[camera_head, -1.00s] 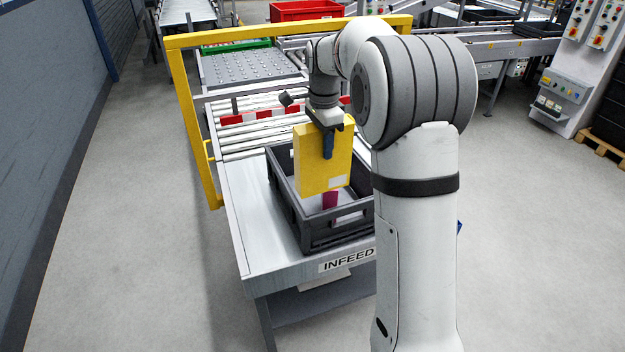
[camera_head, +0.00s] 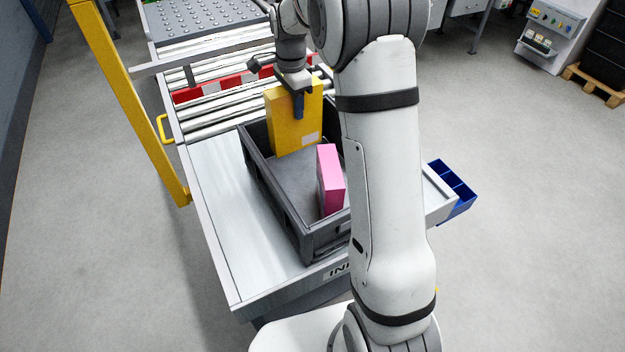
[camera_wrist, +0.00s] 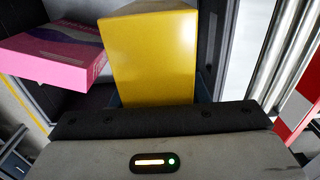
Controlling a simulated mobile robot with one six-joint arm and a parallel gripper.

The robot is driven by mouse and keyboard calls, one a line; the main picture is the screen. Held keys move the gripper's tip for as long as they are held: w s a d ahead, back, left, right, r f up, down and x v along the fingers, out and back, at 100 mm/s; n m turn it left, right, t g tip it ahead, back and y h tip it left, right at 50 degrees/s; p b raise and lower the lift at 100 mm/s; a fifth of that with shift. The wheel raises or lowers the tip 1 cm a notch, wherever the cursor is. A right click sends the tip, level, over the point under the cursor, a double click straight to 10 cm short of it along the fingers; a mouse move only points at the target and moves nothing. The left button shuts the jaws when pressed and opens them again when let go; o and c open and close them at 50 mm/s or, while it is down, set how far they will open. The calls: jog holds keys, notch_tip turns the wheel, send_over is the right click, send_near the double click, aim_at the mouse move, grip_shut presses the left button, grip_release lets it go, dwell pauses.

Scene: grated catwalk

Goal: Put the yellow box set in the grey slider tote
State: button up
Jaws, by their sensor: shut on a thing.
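The yellow box set (camera_head: 296,120) is upright in my gripper (camera_head: 298,100), which is shut on its top edge. The box is at the far end of the grey slider tote (camera_head: 276,207), with its lower part within the tote's outline. I cannot tell whether its bottom touches the tote floor. In the wrist view the yellow box (camera_wrist: 150,50) fills the middle, just beyond my gripper's dark palm. The fingertips are mostly hidden there.
A pink box (camera_head: 329,180) stands inside the tote, nearer the front; it also shows in the wrist view (camera_wrist: 52,50). The tote rests on a grey infeed table (camera_head: 215,190) with rollers behind. A yellow frame post (camera_head: 130,100) stands left, and a blue bin (camera_head: 455,190) hangs right.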

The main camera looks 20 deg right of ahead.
aim_at(295, 134)
notch_tip(295, 134, down, 7)
jog(key=shift+w+a+r+p, duration=0.1)
jog(key=shift+r+p, duration=0.1)
jog(key=shift+p, duration=0.1)
jog(key=shift+f, duration=2.05)
jog(key=o, duration=1.2)
jog(key=shift+o, duration=0.2)
jog(key=shift+r, duration=0.1)
notch_tip(295, 134, up, 12)
jog(key=s+r+n+t, duration=0.1)
jog(key=s+r+n, duration=0.25)
jog(key=s, duration=0.45)
jog(key=s+r+n, duration=0.3)
jog(key=s+n, duration=0.1)
jog(key=s, duration=0.3)
jog(key=s+f+n+t, duration=0.1)
jog(key=s+n, duration=0.7)
jog(key=s, duration=0.8)
jog(key=shift+s+d+f+t, duration=0.15)
jog(key=shift+d+f+t, duration=0.25)
jog(key=shift+f, duration=0.15)
